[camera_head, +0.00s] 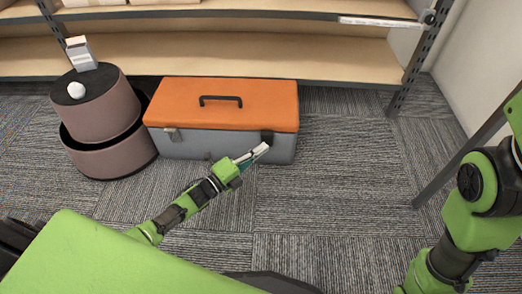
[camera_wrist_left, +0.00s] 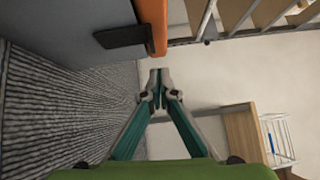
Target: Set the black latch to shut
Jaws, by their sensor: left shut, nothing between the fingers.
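A toolbox with an orange lid (camera_head: 222,98) and a grey body (camera_head: 200,146) stands on the carpet, its lid down. The black latch (camera_head: 267,136) is at the right end of its front, by the lid's lower edge. In the left wrist view the black latch (camera_wrist_left: 118,37) lies along the grey wall and reaches the orange lid edge; I cannot tell whether it is fastened. My left gripper (camera_head: 264,147) is shut and empty, just in front of and below the latch in the head view. In the wrist view its fingertips (camera_wrist_left: 158,74) are apart from the latch. My right gripper is out of view.
Wooden shelving (camera_head: 330,59) stands behind. Carpet (camera_head: 350,170) to the right is clear.

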